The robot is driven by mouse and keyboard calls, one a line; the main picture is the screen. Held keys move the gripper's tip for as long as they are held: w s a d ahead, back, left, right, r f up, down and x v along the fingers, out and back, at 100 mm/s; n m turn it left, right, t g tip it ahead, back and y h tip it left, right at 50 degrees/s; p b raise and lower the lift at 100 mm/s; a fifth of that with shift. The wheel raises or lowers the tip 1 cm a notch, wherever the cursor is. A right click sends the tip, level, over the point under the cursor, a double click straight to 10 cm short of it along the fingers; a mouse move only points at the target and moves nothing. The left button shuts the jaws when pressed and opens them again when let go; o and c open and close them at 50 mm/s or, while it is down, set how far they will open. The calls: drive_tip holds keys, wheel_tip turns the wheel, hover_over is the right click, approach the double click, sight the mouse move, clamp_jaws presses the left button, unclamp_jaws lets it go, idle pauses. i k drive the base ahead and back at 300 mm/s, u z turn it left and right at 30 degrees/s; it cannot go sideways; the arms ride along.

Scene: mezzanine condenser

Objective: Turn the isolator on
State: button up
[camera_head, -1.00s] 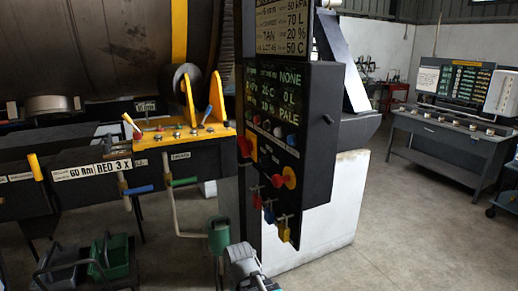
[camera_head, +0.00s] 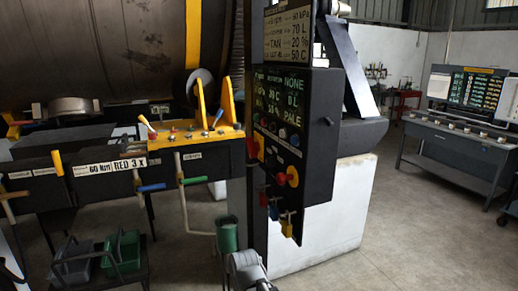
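A dark upright control panel (camera_head: 318,140) stands in the middle of the view. A red and yellow rotary handle (camera_head: 291,177) sits on its lower front and looks like an isolator. Another red and yellow part (camera_head: 252,148) is on the panel's left edge; I cannot tell which of the two is the isolator, or its exact setting. Red, blue and yellow padlock-like tags (camera_head: 286,226) hang below. A grey part of my arm shows at the bottom edge, below and left of the panel, apart from the handle. My gripper's fingers are not visible.
A yellow lever bracket (camera_head: 195,136) and a dark bench with coloured handles are left of the panel. A green crate (camera_head: 122,252) stands low left, and a green cup (camera_head: 227,234) below the bench. A console (camera_head: 457,150) is far right. Floor between is clear.

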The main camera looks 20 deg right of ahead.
sight(254, 147)
drive_tip(key=u, duration=0.1)
drive_tip(key=i, duration=0.95)
drive_tip(key=z, duration=0.05)
